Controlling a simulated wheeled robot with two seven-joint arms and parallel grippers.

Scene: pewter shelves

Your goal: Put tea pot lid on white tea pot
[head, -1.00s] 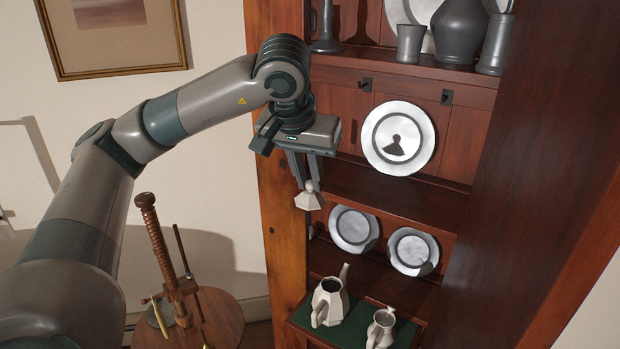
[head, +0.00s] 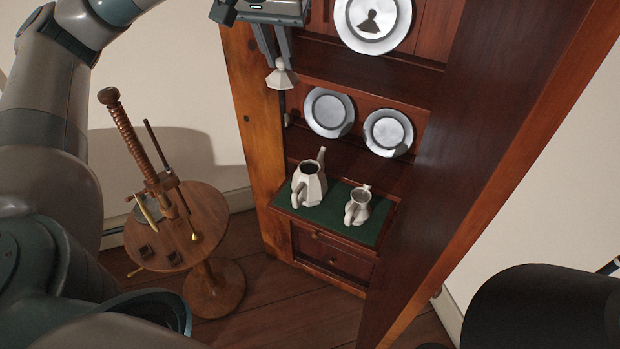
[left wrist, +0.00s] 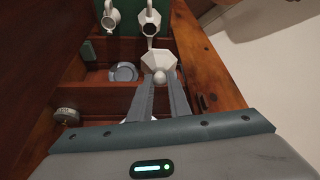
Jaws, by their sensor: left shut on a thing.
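My left gripper (head: 276,62) is shut on the white faceted tea pot lid (head: 280,78), holding it by its knob. The lid also shows between the fingertips in the left wrist view (left wrist: 160,61). The white tea pot (head: 309,184) stands upright and open-topped on the green surface (head: 329,222) of the cabinet, well below the lid and slightly to its right. In the left wrist view the tea pot (left wrist: 149,22) appears just beyond the lid. My right gripper is not in view.
A smaller white pitcher (head: 358,207) stands right of the tea pot. Pewter plates (head: 330,113) lean on the shelf above. The cabinet's tall side panel (head: 455,160) bounds the right. A round wooden table (head: 205,215) with a wooden screw stand is at left.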

